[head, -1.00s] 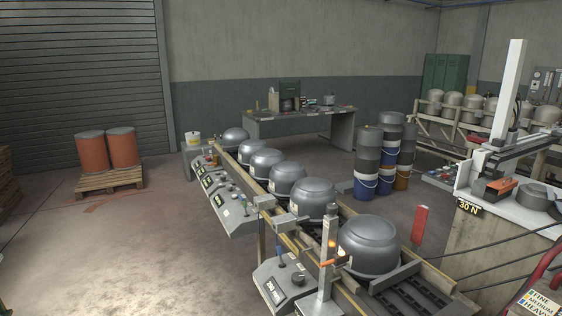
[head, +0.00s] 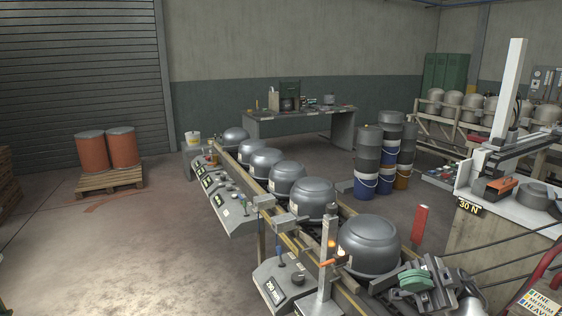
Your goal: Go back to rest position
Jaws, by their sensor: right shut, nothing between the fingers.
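My right gripper (head: 414,281) shows at the bottom right of the head view, a grey metal hand with rounded green parts at its front. It is shut and nothing shows held in it. It is in front of the near end of the conveyor, to the lower right of the nearest grey metal vessel (head: 368,245). A gap to the vessel cannot be judged well. My left gripper is not in view.
Several grey vessels stand in a row on the roller conveyor, with control boxes (head: 284,282) along its left side. A white-topped station (head: 480,200) with a tall post stands at right. Stacked drums (head: 367,160) stand behind.

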